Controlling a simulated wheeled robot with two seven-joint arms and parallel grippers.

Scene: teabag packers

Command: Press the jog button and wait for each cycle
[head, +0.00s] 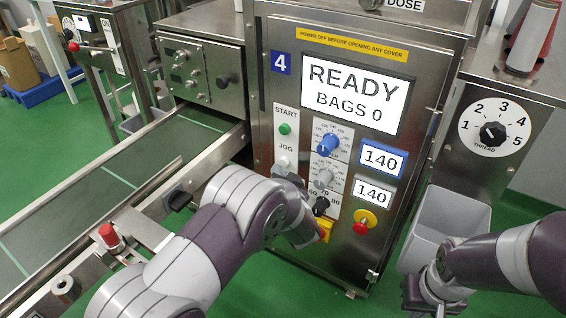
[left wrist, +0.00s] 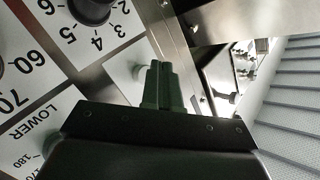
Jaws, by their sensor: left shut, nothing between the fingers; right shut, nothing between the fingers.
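The white jog button (head: 284,163) sits on the machine's front panel, under the JOG label and below the green start button (head: 285,129). The display (head: 354,97) reads READY, BAGS 0. My left gripper (head: 288,174) is shut and empty, close in front of the panel just below the jog button. In the left wrist view its closed fingers (left wrist: 162,64) point at the panel beside a pale label plate; whether they touch a button cannot be told. My right gripper (head: 435,300) is shut and empty, low at the right by the grey bin.
Blue, grey and black knobs (head: 327,144) sit right of the buttons, with a red-and-yellow stop button (head: 361,226) below. A thread dial (head: 493,133) is at the right. A green conveyor (head: 110,180) runs along the left. A grey bin (head: 445,215) stands right of the panel.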

